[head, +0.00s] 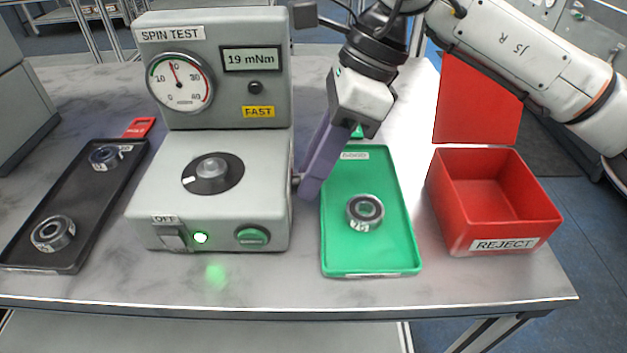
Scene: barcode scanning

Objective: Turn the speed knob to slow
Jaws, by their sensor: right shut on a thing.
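The grey spin test machine (155,215) stands on the table, left of centre. A yellow FAST label (258,112) is on its upright panel. My right gripper (308,188) reaches down along the machine's right side. Its purple fingers are shut on a small knob (296,181) that sticks out of that side, which I take to be the speed knob. Most of the knob is hidden by the fingers, and its pointer cannot be seen. My left gripper is out of view.
The display (252,59) reads 19 mNm, and a green lamp (201,238) is lit. A black tray (85,205) with two bearings lies left. A green tray (375,258) with one bearing (365,211) lies close right of the gripper. A red REJECT bin (505,244) stands further right.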

